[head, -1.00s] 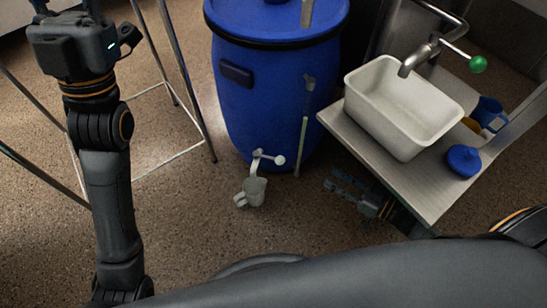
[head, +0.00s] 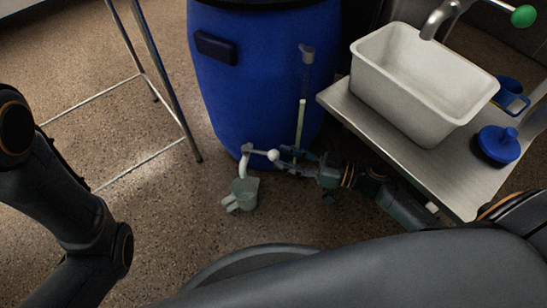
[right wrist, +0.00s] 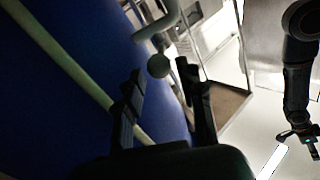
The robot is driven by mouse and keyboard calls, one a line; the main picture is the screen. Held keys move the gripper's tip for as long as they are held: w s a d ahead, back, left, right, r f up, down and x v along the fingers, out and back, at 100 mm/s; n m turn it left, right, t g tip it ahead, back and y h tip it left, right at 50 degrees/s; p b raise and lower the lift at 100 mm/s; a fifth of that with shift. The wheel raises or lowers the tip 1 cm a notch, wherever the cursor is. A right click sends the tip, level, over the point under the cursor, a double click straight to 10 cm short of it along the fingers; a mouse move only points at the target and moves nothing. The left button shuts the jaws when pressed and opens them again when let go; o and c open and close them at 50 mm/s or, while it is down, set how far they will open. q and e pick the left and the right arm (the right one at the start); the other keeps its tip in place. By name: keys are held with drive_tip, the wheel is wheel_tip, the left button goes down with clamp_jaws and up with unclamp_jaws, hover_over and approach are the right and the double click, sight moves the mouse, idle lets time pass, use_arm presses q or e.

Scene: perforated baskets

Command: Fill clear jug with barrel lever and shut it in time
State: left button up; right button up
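The blue barrel (head: 250,90) stands on the floor with a pale tap low on its front. The tap's lever ends in a white ball (head: 273,155), right of the spout (head: 245,160). The clear jug (head: 244,194) stands below the spout, handle to the left; its fill level is unclear. My right gripper (head: 284,160) is open just right of the ball. In the right wrist view the ball (right wrist: 158,66) shows near and between the spread fingertips (right wrist: 160,80), with no grip visible. A small dark gripper, probably my left (right wrist: 301,140), shows there; its opening is unclear.
A pale sight tube (head: 300,122) runs up the barrel behind my right gripper. A metal frame (head: 160,80) stands left. Floor around the jug is clear.

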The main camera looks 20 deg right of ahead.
sight(274, 154)
drive_tip(key=shift+b+x, duration=0.6)
drive_tip(key=shift+x, duration=1.35)
clamp_jaws()
